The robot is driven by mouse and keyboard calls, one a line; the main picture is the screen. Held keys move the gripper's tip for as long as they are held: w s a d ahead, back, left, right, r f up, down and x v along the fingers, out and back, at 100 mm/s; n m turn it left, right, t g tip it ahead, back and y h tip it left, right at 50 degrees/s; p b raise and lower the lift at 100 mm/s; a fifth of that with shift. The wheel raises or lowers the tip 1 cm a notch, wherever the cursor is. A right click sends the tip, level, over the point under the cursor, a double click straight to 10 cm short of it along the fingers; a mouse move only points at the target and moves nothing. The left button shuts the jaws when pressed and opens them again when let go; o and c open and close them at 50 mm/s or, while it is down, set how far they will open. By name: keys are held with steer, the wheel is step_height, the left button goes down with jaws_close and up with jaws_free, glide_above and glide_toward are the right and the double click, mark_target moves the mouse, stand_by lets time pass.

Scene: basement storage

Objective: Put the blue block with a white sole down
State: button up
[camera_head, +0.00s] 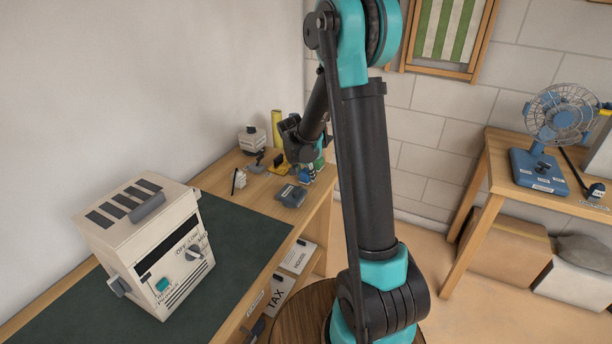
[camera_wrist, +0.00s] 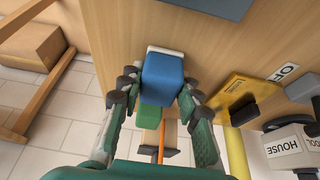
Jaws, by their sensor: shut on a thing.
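The blue block (camera_wrist: 163,78) is between the fingers of my gripper (camera_wrist: 160,84) in the wrist view, with its white sole (camera_wrist: 166,50) along the far edge. The fingers are shut on its two sides. A green piece (camera_wrist: 149,117) shows just behind the block, partly hidden. In the head view my gripper (camera_head: 305,168) is over the far right end of the wooden bench (camera_head: 318,200), and the block (camera_head: 306,175) shows small and partly covered below it. I cannot tell whether the block touches the bench top.
A grey-blue box (camera_head: 291,195) lies close by on the bench. A yellow piece (camera_wrist: 235,98), a yellow cylinder (camera_wrist: 238,152) and a labelled grey item (camera_wrist: 290,143) are near. A cream machine (camera_head: 145,245) stands on the dark green mat (camera_head: 245,235). Bare wood (camera_wrist: 115,35) shows around the block.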

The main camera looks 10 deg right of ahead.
steer(key=shift+f, duration=0.2)
steer(key=o, duration=1.2)
steer(key=v, duration=1.2)
steer(key=s+d+f+n+y, duration=0.1)
steer(key=s+d+f+n, duration=0.1)
steer(key=s, duration=0.6)
steer(key=s+d+f+n+y, duration=0.1)
steer(key=s+d+f+n, duration=0.1)
steer(key=s, duration=0.7)
steer(key=s+d+f+n, duration=0.2)
steer(key=s+f+n, duration=0.1)
steer(key=s, duration=0.6)
steer(key=shift+s+d+f+y, duration=0.25)
steer(key=shift+d+y, duration=0.15)
